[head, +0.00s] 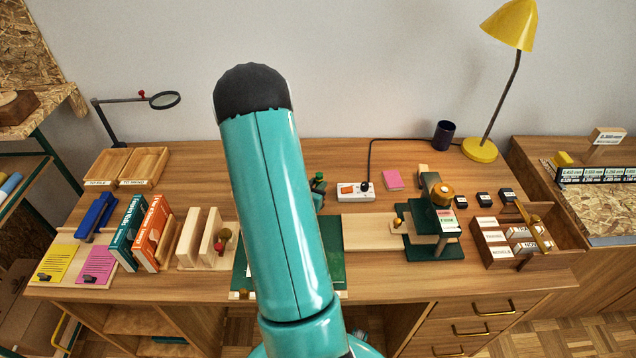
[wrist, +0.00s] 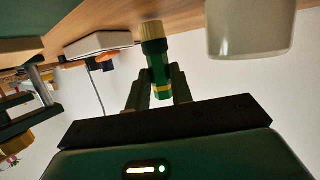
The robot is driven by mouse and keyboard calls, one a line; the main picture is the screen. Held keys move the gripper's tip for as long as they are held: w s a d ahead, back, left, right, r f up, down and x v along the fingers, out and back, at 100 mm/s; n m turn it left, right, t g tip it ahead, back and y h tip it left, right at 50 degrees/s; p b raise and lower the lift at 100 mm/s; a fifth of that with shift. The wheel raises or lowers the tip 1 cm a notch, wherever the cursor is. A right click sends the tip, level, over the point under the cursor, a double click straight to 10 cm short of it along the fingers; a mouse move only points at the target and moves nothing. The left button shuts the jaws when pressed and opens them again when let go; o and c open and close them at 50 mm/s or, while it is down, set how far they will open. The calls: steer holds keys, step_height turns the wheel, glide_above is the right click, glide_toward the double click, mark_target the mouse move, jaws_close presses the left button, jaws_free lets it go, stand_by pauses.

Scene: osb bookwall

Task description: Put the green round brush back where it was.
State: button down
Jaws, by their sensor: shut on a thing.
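The green round brush (wrist: 153,50) is between the fingers of my gripper (wrist: 160,90) in the wrist view. It has a dark green body with a yellow band and a pale end. The pale end points toward the wooden tabletop, which lies along the top of this tilted picture. I cannot tell whether that end touches the wood. My gripper is shut on the brush. In the head view my teal arm covers most of the middle, and only a bit of my gripper (head: 318,182) shows at its right side.
A pale cup (wrist: 250,28) stands close beside the brush in the wrist view. A white power strip (head: 355,191) with a plug lies right of my arm; it also shows in the wrist view (wrist: 98,45). A pink pad (head: 393,180) and green stand (head: 436,222) are further right.

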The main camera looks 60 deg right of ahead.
steer(key=shift+w+d+f, duration=0.1)
steer(key=shift+w+f, duration=0.05)
steer(key=shift+f, duration=0.15)
steer(key=c, duration=1.2)
jaws_free()
steer(key=shift+c, duration=0.2)
steer(key=shift+r, duration=0.2)
steer(key=v, duration=1.2)
